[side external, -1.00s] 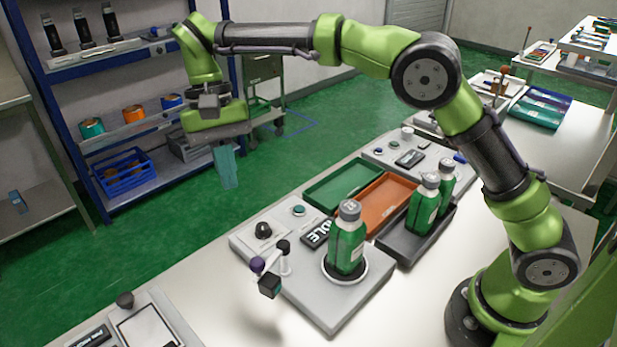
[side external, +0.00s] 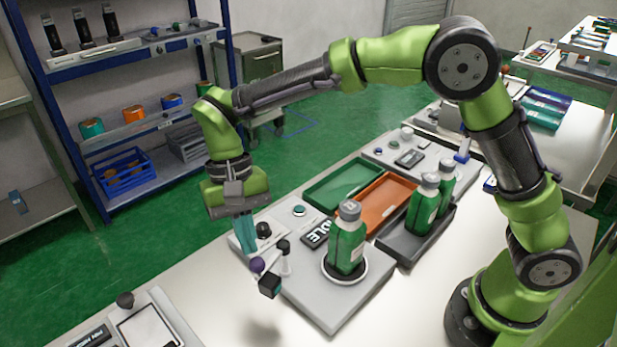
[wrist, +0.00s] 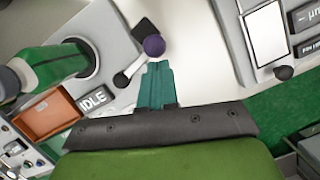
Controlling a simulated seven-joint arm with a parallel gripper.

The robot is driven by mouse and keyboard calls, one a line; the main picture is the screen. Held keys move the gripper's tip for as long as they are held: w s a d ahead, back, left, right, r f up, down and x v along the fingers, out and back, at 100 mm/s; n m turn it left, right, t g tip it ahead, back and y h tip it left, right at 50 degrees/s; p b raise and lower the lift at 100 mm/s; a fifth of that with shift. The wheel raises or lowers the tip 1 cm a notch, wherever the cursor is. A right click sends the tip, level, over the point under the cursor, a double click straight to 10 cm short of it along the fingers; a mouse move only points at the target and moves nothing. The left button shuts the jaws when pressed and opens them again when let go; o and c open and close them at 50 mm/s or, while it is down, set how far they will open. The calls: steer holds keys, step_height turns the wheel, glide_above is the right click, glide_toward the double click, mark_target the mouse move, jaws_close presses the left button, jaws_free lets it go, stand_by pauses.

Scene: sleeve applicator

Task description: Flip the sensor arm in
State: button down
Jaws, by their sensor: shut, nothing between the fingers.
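The sensor arm, with a purple ball (side external: 257,264) and a black block (side external: 270,285) at its outer end, reaches out from a short post (side external: 285,258) on the front left of the grey applicator base (side external: 325,302). My gripper (side external: 246,250) is shut and empty, its teal fingers pointing down just left of the purple ball. In the wrist view the fingertips (wrist: 158,66) appear close below the purple ball (wrist: 154,45); whether they touch it is unclear. A green bottle with a grey cap (side external: 347,240) stands upright in the round seat on the base, right of the post.
A black knob (side external: 263,230) and a teal button (side external: 299,210) sit on the panel behind. Green (side external: 338,186) and orange (side external: 384,203) trays and a dark tray (side external: 407,248) with two bottles stand beyond. The white table in front is mostly clear.

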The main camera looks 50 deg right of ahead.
mark_target(270, 277)
steer(key=shift+s+n, duration=0.3)
steer(key=shift+n, duration=0.3)
steer(key=s+n, duration=0.1)
steer(key=n, duration=0.1)
steer(key=s+n+h, duration=0.1)
steer(key=n, duration=0.1)
steer(key=s+n+h, duration=0.1)
steer(key=s+n, duration=0.1)
steer(key=n, duration=0.1)
steer(key=shift+d, duration=0.35)
steer(key=shift+s+d+n+t+h, duration=0.3)
steer(key=shift+s+d+n, duration=0.2)
steer(key=shift+n, duration=0.75)
steer(key=shift+s+d+n+t+h, duration=0.15)
steer(key=shift+s+d+n+h, duration=0.3)
steer(key=shift+n, duration=0.75)
steer(key=shift+s+d+n+t+h, duration=0.3)
steer(key=shift+d+n, duration=0.25)
steer(key=shift+n, duration=0.7)
steer(key=shift+s, duration=0.1)
steer(key=w+a, duration=0.2)
steer(key=a, duration=0.1)
steer(key=shift+w+a+r, duration=0.2)
steer(key=shift+a+r, duration=0.1)
steer(key=shift+r, duration=0.1)
steer(key=v, duration=1)
